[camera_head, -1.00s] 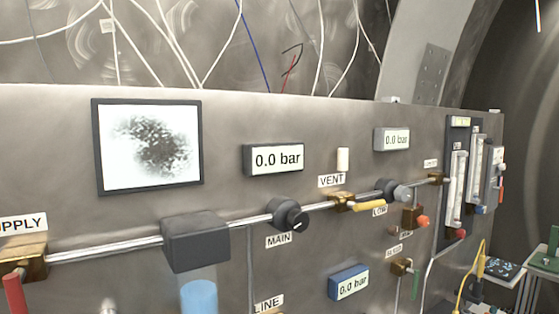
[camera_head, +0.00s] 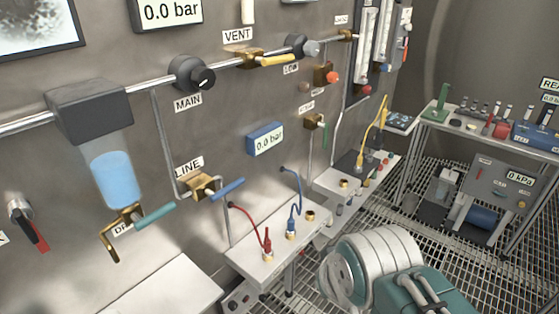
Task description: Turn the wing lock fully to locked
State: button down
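I cannot pick out a part that is clearly the wing lock. At the left edge of the panel is a small metal fitting with a red and black handle (camera_head: 30,222) pointing down and right; its label is cut off and I cannot tell if it is a lock.
The steel panel carries the black MAIN knob (camera_head: 192,75), the yellow-handled VENT valve (camera_head: 265,60) and the blue-handled LINE valve (camera_head: 208,186). A white bench (camera_head: 275,250) with plugs juts out below. Grated floor shows on the right.

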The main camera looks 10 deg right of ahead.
aim_at(23, 221)
jog(key=j+u, duration=0.1)
jog(key=u, duration=1.55)
jog(key=i+l, duration=0.05)
